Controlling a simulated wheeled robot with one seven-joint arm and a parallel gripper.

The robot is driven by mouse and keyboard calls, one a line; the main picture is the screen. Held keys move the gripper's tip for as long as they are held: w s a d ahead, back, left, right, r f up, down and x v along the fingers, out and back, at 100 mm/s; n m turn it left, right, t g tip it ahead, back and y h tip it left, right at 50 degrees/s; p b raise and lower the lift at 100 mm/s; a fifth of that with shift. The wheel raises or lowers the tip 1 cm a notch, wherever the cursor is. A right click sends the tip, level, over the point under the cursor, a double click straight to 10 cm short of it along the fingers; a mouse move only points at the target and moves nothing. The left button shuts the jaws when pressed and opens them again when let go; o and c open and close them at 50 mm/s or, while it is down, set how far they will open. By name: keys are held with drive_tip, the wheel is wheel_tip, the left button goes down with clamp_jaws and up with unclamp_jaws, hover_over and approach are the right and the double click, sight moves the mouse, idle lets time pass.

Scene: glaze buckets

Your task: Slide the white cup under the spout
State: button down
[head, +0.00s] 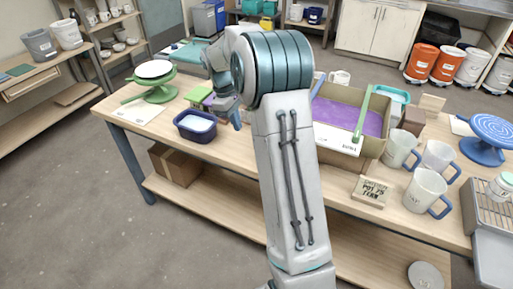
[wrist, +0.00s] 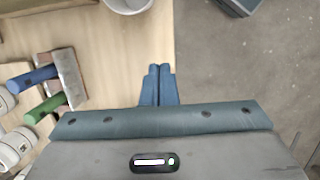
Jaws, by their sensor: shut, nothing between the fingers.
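Several white mugs with blue handles stand on the right part of the wooden table in the head view; the nearest is the large mug (head: 425,190), with another mug (head: 400,148) behind it and a third (head: 438,156) beside that. I cannot tell which is the white cup of the task. No spout is clearly visible; a grey tray with a grate (head: 492,208) sits at the right edge. My gripper (head: 236,114) is at the left part of the table beside a dark blue tub (head: 182,130), far from the mugs. In the wrist view its blue fingers (wrist: 158,70) are together and empty.
A cardboard box with purple inside (head: 352,110) stands mid-table, right of my arm. A small sign block (head: 370,190) lies in front of the mugs. A blue turntable (head: 484,152) is behind the grate. A white round vessel (wrist: 128,3) shows at the wrist view's top.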

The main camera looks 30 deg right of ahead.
drive_tip(key=shift+n, duration=0.4)
drive_tip(key=x, duration=0.4)
drive_tip(key=w+d+x, duration=0.1)
drive_tip(key=x, duration=0.3)
drive_tip(key=w+x, duration=0.1)
drive_tip(key=x, duration=0.3)
drive_tip(key=shift+w+d+f+p, duration=0.1)
drive_tip(key=shift+d+f+p, duration=0.2)
drive_tip(key=shift+f, duration=0.05)
drive_tip(key=s+d, duration=0.2)
drive_tip(key=shift+s+d+r+p, duration=0.1)
drive_tip(key=shift+s+p, duration=0.15)
drive_tip(key=shift+p, duration=0.1)
drive_tip(key=shift+s+d, duration=0.2)
drive_tip(key=shift+d, duration=0.1)
drive_tip(key=shift+s+d, duration=0.55)
drive_tip(key=shift+s, duration=0.15)
drive_tip(key=shift+w+a, duration=0.1)
